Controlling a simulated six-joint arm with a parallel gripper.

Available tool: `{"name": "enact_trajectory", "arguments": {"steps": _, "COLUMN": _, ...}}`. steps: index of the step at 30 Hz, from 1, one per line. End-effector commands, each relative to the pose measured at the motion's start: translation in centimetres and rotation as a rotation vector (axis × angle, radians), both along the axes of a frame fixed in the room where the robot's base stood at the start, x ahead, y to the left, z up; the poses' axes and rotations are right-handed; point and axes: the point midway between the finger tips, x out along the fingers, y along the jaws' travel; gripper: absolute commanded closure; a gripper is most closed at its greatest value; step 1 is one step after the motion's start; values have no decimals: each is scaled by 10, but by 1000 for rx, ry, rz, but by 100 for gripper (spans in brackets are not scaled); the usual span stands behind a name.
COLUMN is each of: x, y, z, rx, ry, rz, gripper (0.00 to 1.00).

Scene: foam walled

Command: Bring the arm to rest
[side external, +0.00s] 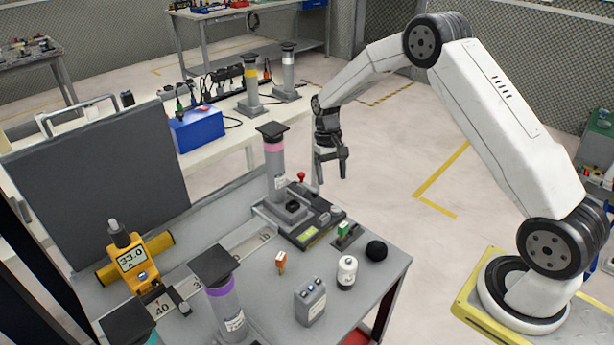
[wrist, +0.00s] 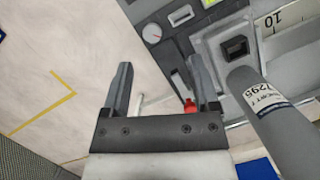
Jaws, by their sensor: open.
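My gripper (side external: 331,165) hangs from the arm in the side external view, pointing down beyond the far right edge of the workbench (side external: 385,285). In the wrist view my gripper (wrist: 160,90) has its two fingers well apart, with nothing held between them. A pink-banded grey cylinder (side external: 275,170) with a dark square cap stands upright just left of it, on or beside a grey device (side external: 300,218). In the wrist view the red knob (wrist: 190,105) of that device shows beside the right finger.
On the bench are a white bottle (side external: 346,272), a black ball (side external: 376,250), a grey box (side external: 310,303), an orange block (side external: 281,263), a purple-banded cylinder (side external: 226,308) and a yellow meter (side external: 133,265). A blue box (side external: 197,128) sits on the table behind. Floor right of my gripper is clear.

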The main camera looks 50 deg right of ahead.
Motion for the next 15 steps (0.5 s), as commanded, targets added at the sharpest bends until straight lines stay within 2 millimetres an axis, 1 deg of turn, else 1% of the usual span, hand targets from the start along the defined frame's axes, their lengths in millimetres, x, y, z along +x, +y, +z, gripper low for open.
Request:
{"name": "enact_trajectory", "arguments": {"steps": 1, "x": -5, "y": 6, "z": 9, "rx": -7, "ry": -22, "rz": 18, "gripper": 22}}
{"name": "enact_trajectory", "arguments": {"steps": 6, "x": -24, "y": 24, "z": 28, "rx": -29, "ry": -97, "rz": 73, "gripper": 22}}
{"name": "enact_trajectory", "arguments": {"steps": 11, "x": -45, "y": 41, "z": 44, "rx": -48, "ry": -166, "rz": 126, "gripper": 22}}
{"name": "enact_trajectory", "arguments": {"steps": 15, "x": -67, "y": 54, "z": 56, "rx": -63, "ry": -227, "rz": 173, "gripper": 22}}
